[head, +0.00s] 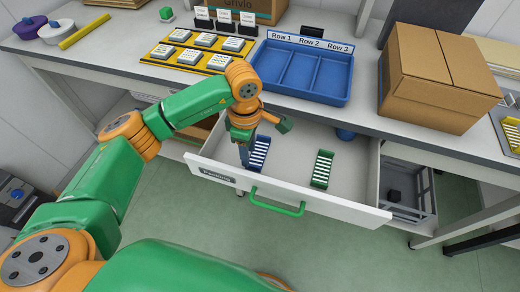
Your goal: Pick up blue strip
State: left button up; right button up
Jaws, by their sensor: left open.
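The blue strip (260,152), with white slots, lies in the left part of an open white drawer (290,200). My left gripper (244,157) points down into the drawer just left of the blue strip. Its fingers are open, and nothing shows between them. The fingers partly overlap the drawer's front wall in the picture, and I cannot tell whether they touch the strip. A green strip (322,169) with white slots lies further right in the same drawer. My right gripper is not in view.
The drawer has a green handle (278,203). Above, the bench holds a blue tray (347,92) with row labels, a yellow rack (200,52) and a cardboard box (432,80). Bare drawer floor lies between the strips.

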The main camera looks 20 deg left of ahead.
aim_at(259, 153)
pick_arm(q)
notch_tip(259, 153, down, 5)
jog(key=shift+d+p, duration=0.15)
jog(key=shift+p, duration=0.25)
grip_shut()
